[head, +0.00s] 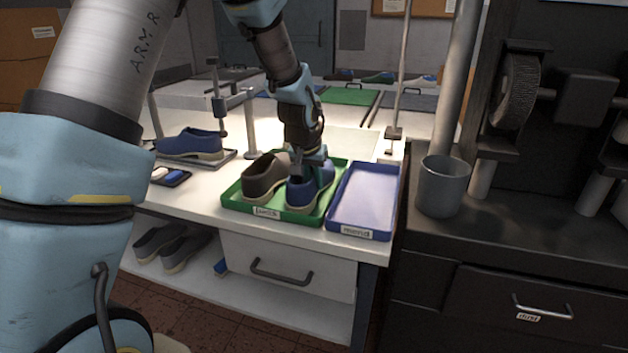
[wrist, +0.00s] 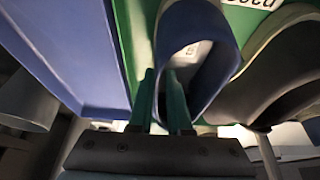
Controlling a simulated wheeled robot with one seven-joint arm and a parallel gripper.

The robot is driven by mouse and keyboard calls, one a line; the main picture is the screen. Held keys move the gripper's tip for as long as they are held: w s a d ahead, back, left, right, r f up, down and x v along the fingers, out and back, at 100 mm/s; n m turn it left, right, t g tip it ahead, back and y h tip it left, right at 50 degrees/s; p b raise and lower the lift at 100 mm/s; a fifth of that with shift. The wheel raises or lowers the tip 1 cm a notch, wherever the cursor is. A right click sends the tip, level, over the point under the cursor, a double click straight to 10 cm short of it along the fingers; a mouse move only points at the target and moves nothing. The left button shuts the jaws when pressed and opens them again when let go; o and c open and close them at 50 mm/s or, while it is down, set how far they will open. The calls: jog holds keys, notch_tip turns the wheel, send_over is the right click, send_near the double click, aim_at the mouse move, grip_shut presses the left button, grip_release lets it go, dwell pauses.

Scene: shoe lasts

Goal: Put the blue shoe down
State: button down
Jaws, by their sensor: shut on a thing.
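The blue shoe (head: 309,188) is at the right side of the green tray (head: 327,206), beside a dark brown shoe (head: 264,178). My gripper (head: 309,163) comes down from above onto the blue shoe's collar. In the wrist view the gripper's green fingers (wrist: 162,100) are shut on the rim of the blue shoe (wrist: 200,30), one finger inside the opening and one outside. The shoe looks upright. I cannot tell whether its sole touches the tray. A second blue shoe (head: 192,144) stands on a stand at the left of the bench.
An empty blue tray (head: 364,233) lies right of the green tray, also in the wrist view (wrist: 70,50). A grey cup (head: 445,187) stands on the dark cabinet at right. A post (head: 250,125) rises behind the trays. Grey shoes (head: 172,246) sit on the shelf below.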

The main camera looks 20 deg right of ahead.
jog(key=shift+f, duration=0.15)
jog(key=c, duration=0.8)
grip_release()
jog(key=shift+c, duration=0.2)
jog(key=shift+r, duration=0.55)
jog(key=b+v, duration=0.2)
jog(key=v, duration=0.9)
jog(key=shift+a+r, duration=0.1)
jog(key=shift+r, duration=0.05)
jog(key=a+f+n+y, duration=0.1)
jog(key=a+f+n, duration=0.1)
jog(key=a, duration=0.8)
jog(key=a+f+n+y, duration=0.1)
jog(key=a+f+n, duration=0.1)
jog(key=a, duration=0.9)
jog(key=s+a+f+n+g, duration=0.1)
jog(key=s+a, duration=0.3)
jog(key=a, duration=0.2)
jog(key=s+a+f+n+y, duration=0.1)
jog(key=s+a+f+n, duration=0.1)
jog(key=a, duration=0.4)
jog(key=shift+s+a+f+n+g, duration=0.3)
jog(key=shift+s+f+g, duration=0.1)
jog(key=shift+s, duration=0.5)
